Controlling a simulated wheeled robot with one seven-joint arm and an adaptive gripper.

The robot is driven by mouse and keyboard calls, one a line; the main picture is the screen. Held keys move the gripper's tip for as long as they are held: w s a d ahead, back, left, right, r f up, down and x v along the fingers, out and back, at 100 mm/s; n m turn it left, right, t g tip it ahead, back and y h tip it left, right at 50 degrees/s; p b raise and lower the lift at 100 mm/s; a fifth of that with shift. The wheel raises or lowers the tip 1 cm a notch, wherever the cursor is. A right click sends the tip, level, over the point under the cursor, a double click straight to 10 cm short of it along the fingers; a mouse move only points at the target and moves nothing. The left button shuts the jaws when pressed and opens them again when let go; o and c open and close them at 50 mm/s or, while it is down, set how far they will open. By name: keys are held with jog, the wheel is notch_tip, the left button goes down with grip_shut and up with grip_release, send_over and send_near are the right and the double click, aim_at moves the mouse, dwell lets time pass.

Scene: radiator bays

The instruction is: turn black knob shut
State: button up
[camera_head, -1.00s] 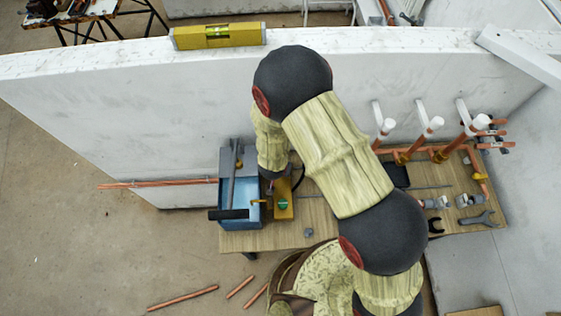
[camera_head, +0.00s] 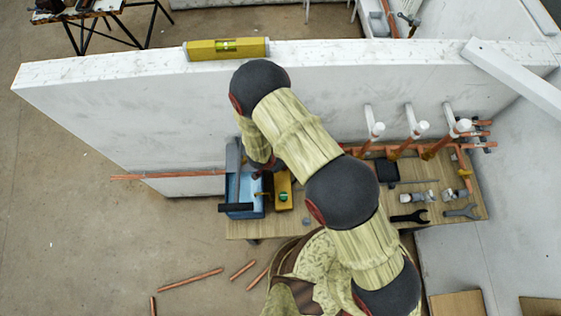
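I cannot make out a black knob in the head view; it may be hidden or too small to tell. Three white-capped valves, the left one (camera_head: 377,130), the middle one (camera_head: 421,128) and the right one (camera_head: 462,125), stand on copper pipework along the wall, to the right of my arm. My arm reaches over the bench (camera_head: 270,226) towards its left end. My gripper (camera_head: 262,172) is mostly hidden behind my arm, by the blue toolbox (camera_head: 256,207) and the yellow box (camera_head: 283,180). Its fingers do not show clearly.
A black-handled tool (camera_head: 236,208) lies across the blue toolbox. A dark box (camera_head: 387,171) and wrenches (camera_head: 409,216) lie right of my arm. A yellow spirit level (camera_head: 228,47) rests on the wall top (camera_head: 340,50). Loose copper pipes (camera_head: 190,279) lie on the floor.

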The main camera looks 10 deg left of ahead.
dwell(0.3)
jog(key=o, duration=1.1)
jog(key=shift+o, duration=0.3)
jog(key=v, duration=1.2)
jog(key=shift+w, duration=0.15)
